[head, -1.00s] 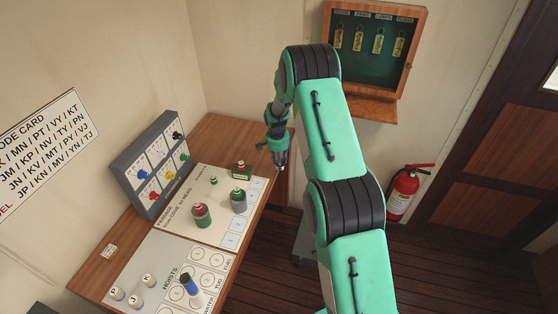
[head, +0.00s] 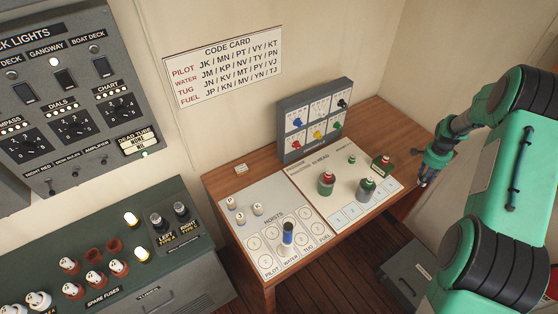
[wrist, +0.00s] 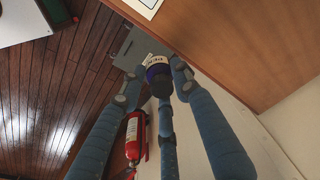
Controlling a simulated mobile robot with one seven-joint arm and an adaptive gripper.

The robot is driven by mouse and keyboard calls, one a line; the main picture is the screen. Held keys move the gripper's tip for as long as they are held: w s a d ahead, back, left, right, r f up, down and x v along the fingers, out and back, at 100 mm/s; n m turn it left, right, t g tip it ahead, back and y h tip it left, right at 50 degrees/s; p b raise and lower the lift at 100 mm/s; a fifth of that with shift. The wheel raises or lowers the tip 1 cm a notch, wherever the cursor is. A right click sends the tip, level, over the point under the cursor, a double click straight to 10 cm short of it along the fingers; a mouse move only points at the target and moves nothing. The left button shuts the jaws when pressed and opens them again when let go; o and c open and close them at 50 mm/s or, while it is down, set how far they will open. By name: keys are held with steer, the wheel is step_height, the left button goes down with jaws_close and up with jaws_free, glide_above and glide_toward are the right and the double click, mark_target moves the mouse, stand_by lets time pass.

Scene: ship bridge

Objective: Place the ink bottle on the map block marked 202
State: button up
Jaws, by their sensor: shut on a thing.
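My gripper (wrist: 158,74) is shut on a dark blue, round thing with a white label (wrist: 158,66) in the wrist view. Its lettering is too small to read surely, so I cannot confirm it is the ink bottle. In the head view my gripper (head: 422,182) hangs at the right, just off the table's far right edge, and what it holds is hardly visible there. No block readable as 202 shows.
The wooden table (head: 262,268) carries the hoists board (head: 262,200), with a blue-topped peg (head: 288,235), and several red, green and grey pieces. A fuse console (head: 190,270) stands left. A grey box (head: 408,268) is on the floor; a fire extinguisher (wrist: 135,138) shows in the wrist view.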

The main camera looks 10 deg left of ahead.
steer(key=shift+r, duration=0.15)
step_height(320, 180, up, 8)
steer(key=shift+f, duration=0.1)
steer(key=a+n+b, duration=0.4)
steer(key=a+n, duration=0.4)
steer(key=a, duration=2.6)
steer(key=s+a+n+y+b, duration=0.15)
steer(key=s+a+n, duration=0.35)
steer(key=a, duration=0.8)
steer(key=s+a+n+b, duration=0.25)
steer(key=s+a, duration=0.55)
steer(key=a, duration=0.4)
steer(key=s+a+n+y+b, duration=0.15)
steer(key=s+a+n, duration=0.35)
steer(key=a, duration=0.8)
steer(key=shift+m+h, duration=0.5)
steer(key=shift+m, duration=0.25)
steer(key=shift+s+f, duration=0.25)
steer(key=shift+f, duration=1)
steer(key=shift+s+f, duration=0.25)
steer(key=shift+f, duration=1)
